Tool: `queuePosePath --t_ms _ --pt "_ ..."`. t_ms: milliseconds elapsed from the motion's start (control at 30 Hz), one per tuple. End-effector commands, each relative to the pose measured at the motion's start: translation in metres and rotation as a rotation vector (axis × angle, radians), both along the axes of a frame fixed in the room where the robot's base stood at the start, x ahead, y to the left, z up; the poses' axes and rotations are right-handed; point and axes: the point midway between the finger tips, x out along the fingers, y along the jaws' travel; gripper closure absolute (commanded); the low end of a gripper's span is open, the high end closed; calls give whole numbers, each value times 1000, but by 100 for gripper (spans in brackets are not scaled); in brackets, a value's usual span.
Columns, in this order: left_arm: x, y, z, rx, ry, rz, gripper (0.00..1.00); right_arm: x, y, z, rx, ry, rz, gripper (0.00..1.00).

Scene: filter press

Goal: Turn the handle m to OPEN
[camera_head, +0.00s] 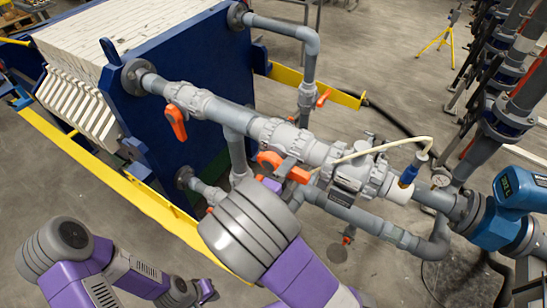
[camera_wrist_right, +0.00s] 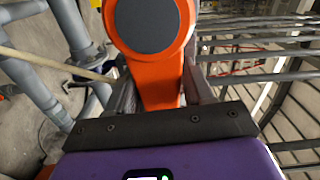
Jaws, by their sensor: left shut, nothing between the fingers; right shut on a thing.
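An orange valve handle (camera_head: 269,158) sits on the grey pipe in the middle of the head view; no letter on it is readable. My right gripper (camera_head: 287,168) is shut on this handle, partly hidden behind my right wrist. In the right wrist view the orange handle (camera_wrist_right: 160,88) runs down from its round hub between the two fingers of my right gripper (camera_wrist_right: 158,95). My left gripper (camera_head: 207,291) is low in the head view, shut and empty, well away from the valves.
Another orange handle (camera_head: 176,122) hangs from the same pipe to the left. A blue filter press (camera_head: 180,100) with white plates and a yellow rail (camera_head: 120,185) stands at left. A blue device (camera_head: 500,215) and more pipes stand at right. A pale hose (camera_head: 390,145) crosses above the pipe.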

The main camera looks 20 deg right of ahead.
Motion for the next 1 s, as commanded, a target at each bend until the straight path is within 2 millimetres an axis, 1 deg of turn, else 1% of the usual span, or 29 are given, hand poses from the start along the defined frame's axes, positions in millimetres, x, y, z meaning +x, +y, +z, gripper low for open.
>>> queuePosePath --t_ms 33,100,133,233,467,567,1000 --pt "0 0 1 0 0 0 100 2 0 7 -12 -17 0 88" --pt "0 0 1 0 0 0 100 2 0 7 -12 -18 1 88" --pt "0 0 1 0 0 0 100 2 0 7 -12 -18 1 44" --pt "0 0 1 0 0 0 100 2 0 6 -11 -18 1 29" --pt "0 0 1 0 0 0 100 1 0 4 -9 -12 1 28" --pt "0 0 0 0 0 0 100 -1 4 4 -8 -12 3 28" --pt "0 0 0 0 0 0 100 -38 51 3 -7 -10 4 28"
